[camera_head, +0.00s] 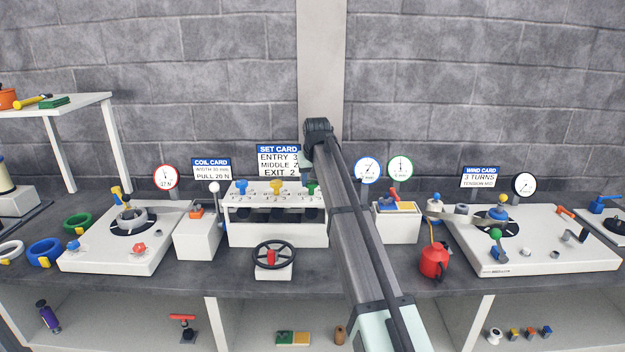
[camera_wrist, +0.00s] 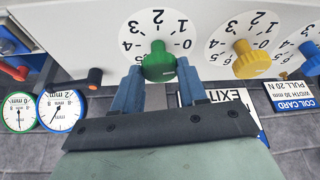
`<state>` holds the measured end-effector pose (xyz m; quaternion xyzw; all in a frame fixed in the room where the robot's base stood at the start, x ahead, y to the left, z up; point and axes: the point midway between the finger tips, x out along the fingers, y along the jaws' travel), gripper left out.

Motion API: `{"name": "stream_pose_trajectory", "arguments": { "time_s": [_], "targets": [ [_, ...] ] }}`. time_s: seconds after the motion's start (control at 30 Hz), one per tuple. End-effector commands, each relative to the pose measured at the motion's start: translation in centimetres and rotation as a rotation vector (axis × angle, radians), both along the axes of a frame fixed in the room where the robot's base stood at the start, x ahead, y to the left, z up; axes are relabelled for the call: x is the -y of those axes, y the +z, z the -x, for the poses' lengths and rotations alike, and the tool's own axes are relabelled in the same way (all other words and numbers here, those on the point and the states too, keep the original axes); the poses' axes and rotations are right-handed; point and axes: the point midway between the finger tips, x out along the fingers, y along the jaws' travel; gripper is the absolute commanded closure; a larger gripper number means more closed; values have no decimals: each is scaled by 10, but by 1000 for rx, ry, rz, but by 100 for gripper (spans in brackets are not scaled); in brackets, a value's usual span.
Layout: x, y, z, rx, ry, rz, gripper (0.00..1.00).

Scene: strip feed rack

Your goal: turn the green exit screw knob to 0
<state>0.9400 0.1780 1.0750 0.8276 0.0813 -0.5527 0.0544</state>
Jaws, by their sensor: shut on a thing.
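The wrist view is upside down. The knob's narrow end points toward about the 2 on the dial. My gripper (camera_wrist: 160,70) has its two blue fingers on either side of the knob and is shut on it. In the head view the green knob (camera_head: 312,187) is the right one of three on the rack (camera_head: 250,234), partly hidden by my arm.
A yellow knob (camera_wrist: 250,60) stands beside the green one, with a blue knob (camera_head: 241,187) beyond. A black handwheel (camera_head: 274,254) stands in front.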

Motion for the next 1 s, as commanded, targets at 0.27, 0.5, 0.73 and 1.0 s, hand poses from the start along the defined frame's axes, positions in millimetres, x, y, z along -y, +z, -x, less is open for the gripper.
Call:
{"name": "stream_pose_trajectory", "arguments": {
  "time_s": [0.27,0.5,0.73,1.0],
  "targets": [
    [-1,0,0,0,-147,1,88],
    [-2,0,0,0,-203,0,88],
    [-2,0,0,0,-213,0,88],
    [-2,0,0,-1,-212,1,53]
  ]
}}
